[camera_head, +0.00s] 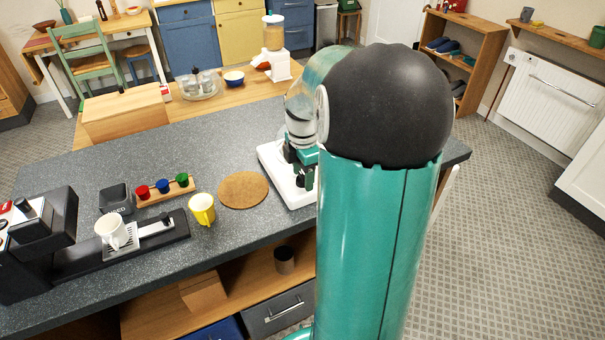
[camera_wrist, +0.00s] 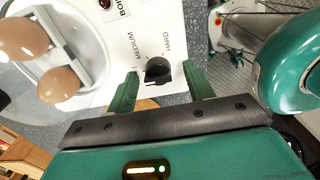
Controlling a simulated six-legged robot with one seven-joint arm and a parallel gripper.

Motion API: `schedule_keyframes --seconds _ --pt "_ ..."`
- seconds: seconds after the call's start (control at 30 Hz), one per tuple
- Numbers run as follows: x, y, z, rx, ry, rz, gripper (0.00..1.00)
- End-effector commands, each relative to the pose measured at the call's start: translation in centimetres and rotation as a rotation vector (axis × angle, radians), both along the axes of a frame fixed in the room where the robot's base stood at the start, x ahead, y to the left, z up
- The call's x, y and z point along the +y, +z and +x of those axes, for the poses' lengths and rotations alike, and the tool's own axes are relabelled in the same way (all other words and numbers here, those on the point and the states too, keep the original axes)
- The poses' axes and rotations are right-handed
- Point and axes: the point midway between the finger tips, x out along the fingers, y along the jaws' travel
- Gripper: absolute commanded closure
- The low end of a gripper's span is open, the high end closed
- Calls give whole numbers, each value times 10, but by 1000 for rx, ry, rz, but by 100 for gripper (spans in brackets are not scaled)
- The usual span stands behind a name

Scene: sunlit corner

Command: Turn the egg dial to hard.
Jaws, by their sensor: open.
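The black egg dial (camera_wrist: 158,70) is on the white egg cooker panel (camera_wrist: 155,20) in the wrist view. The word MEDIUM is printed beside it on the left and HARD on the right. I cannot tell for sure which word the dial points at. My gripper (camera_wrist: 160,74) is open, with one green finger on each side of the dial and a gap showing beside it. Brown eggs (camera_wrist: 62,84) sit in the cooker's holder at the left. In the head view the cooker's white base (camera_head: 275,168) stands on the counter, partly hidden by my arm.
On the grey counter (camera_head: 100,168) are a cork mat (camera_head: 243,190), a yellow mug (camera_head: 202,208), a wooden rack with coloured knobs (camera_head: 165,189) and a coffee machine with a white cup (camera_head: 111,231). The counter behind the mat is clear.

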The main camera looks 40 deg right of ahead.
Motion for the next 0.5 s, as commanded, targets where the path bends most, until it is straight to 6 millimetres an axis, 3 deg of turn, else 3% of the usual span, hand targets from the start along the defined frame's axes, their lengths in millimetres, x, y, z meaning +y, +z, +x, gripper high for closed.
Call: schedule_keyframes --seconds 0.3,0.5 --pt "0 -4 2 0 1 1 48" --pt "0 -4 2 0 1 1 85"
